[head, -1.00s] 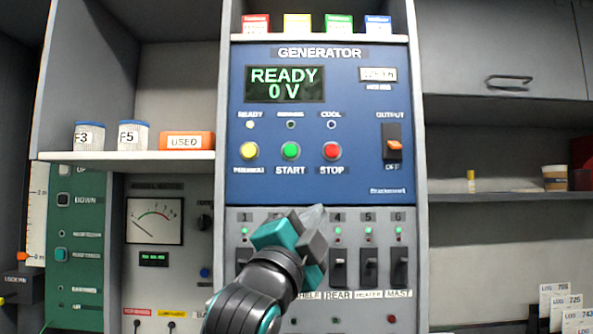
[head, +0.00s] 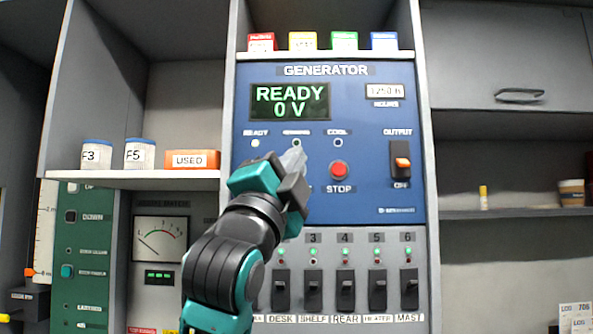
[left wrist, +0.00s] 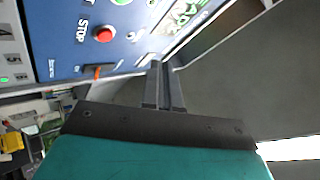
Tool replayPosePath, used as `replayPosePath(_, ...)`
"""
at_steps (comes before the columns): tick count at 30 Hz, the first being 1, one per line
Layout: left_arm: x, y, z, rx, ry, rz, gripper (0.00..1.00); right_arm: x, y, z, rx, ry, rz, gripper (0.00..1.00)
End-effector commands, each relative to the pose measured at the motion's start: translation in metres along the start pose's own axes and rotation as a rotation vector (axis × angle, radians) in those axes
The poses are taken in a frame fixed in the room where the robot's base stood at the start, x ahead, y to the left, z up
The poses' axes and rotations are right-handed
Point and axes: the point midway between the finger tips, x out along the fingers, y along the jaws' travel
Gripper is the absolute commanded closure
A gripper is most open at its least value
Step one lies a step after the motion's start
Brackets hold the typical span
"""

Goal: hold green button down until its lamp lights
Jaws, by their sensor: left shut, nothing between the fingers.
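The blue generator panel (head: 320,210) stands ahead, its display (head: 290,101) reading READY 0 V. My left gripper (head: 293,158) is shut and empty, its fingertips in front of the panel, left of the red STOP button (head: 339,170). It hides the green START button and the yellow button; I cannot tell whether the fingertips touch anything. The lamp (head: 296,142) above the START spot looks dark. The READY lamp (head: 255,143) looks pale. In the left wrist view, the shut fingers (left wrist: 163,88) show below and right of the STOP button (left wrist: 103,34). My right gripper is not in view.
The output switch (head: 400,160) is right of the STOP button. A row of black breaker switches (head: 345,288) lies below the panel. A shelf at left holds two jars (head: 139,153) and an orange USED box (head: 193,159). Coloured boxes (head: 344,41) stand above the panel.

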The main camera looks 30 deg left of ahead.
Motion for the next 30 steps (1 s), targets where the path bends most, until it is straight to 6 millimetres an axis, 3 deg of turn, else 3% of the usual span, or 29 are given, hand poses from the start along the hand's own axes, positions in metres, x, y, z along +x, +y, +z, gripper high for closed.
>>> replayPosePath(15, 0.048, 0.034, 0.034, 0.002, -0.001, 0.002, 1.0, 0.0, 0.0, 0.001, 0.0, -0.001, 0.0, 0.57)
replayPosePath(30, 0.054, 0.04, 0.04, -0.001, 0.0, 0.0, 1.0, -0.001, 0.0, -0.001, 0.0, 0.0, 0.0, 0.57)
